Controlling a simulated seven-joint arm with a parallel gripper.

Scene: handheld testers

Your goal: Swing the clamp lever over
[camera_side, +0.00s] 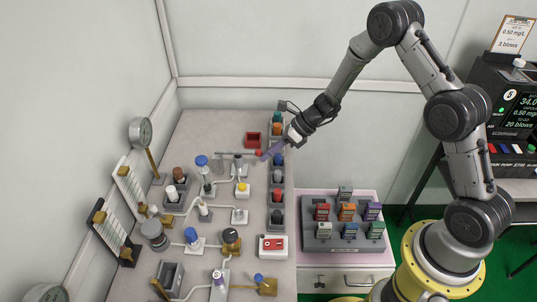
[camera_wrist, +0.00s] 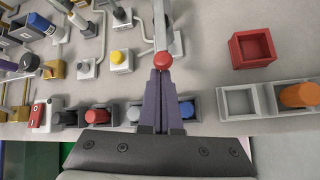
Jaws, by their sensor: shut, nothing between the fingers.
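The clamp lever is a grey bar with a red ball knob at its end. In the side view the red knob (camera_side: 259,153) is at the right end of the bar, at the tips of my gripper. In the wrist view the knob (camera_wrist: 163,60) sits right in front of the fingertips, and the bar runs from it to the top edge. My gripper (camera_wrist: 161,72) has purple fingers, closed together and empty. In the side view my gripper (camera_side: 265,157) points down and left at the knob. I cannot tell whether the tips touch it.
A red open box (camera_wrist: 252,48) stands to the right of the lever in the wrist view. A row of trays with coloured caps, including an orange cap (camera_wrist: 300,95), lies under my fingers. Several valves and fittings crowd the bench. A tester rack (camera_side: 318,232) stands right of the bench.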

